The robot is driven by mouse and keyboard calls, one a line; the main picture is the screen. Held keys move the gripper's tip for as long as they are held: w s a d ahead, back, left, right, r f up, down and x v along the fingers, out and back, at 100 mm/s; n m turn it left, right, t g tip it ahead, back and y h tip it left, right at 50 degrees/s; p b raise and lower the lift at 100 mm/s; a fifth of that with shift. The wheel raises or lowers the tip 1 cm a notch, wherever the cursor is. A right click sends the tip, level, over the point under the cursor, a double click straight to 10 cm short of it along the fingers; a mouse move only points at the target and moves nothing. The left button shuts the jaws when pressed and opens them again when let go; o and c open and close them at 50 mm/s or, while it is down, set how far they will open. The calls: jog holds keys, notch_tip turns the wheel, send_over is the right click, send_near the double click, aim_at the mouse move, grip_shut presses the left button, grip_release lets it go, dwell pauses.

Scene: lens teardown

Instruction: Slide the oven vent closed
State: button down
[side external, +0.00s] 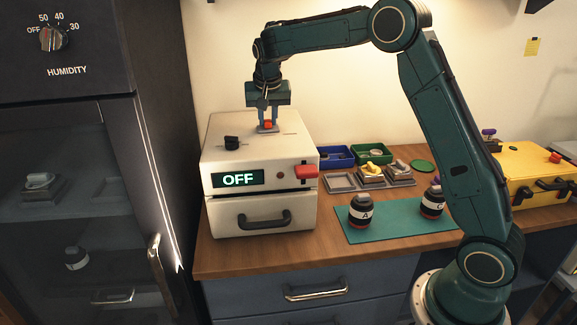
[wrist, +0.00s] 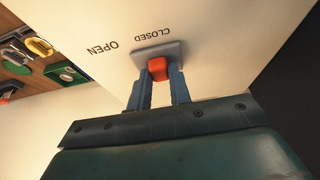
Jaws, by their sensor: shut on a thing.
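The oven (side external: 222,202) is a cream box on the wooden bench, with a green-lit OFF display (side external: 238,179) on its front. On its top is the vent slider, a grey plate (wrist: 172,50) with a red knob (wrist: 157,68); the knob also shows in the side view (side external: 268,124). In the wrist view the slider sits beside the CLOSED label (wrist: 152,34), with the OPEN label (wrist: 104,48) off to the left. My gripper (wrist: 160,75) points down from above and is shut on the red knob, a finger on either side. The vent opening is hidden.
A black knob (side external: 231,143) stands on the oven top, left of my gripper. Trays, dark jars (side external: 361,211) and a teal mat (side external: 385,232) lie to the right. A yellow case (side external: 535,172) stands far right.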

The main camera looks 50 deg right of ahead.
jog(key=shift+w+a, duration=0.2)
jog(key=c, duration=1.3)
grip_release()
jog(key=shift+r, duration=0.1)
jog(key=v, duration=1.3)
jog(key=shift+s+a+r, duration=0.1)
jog(key=shift+s+r, duration=0.15)
jog(key=shift+s+r, duration=0.1)
jog(key=shift+s, duration=0.05)
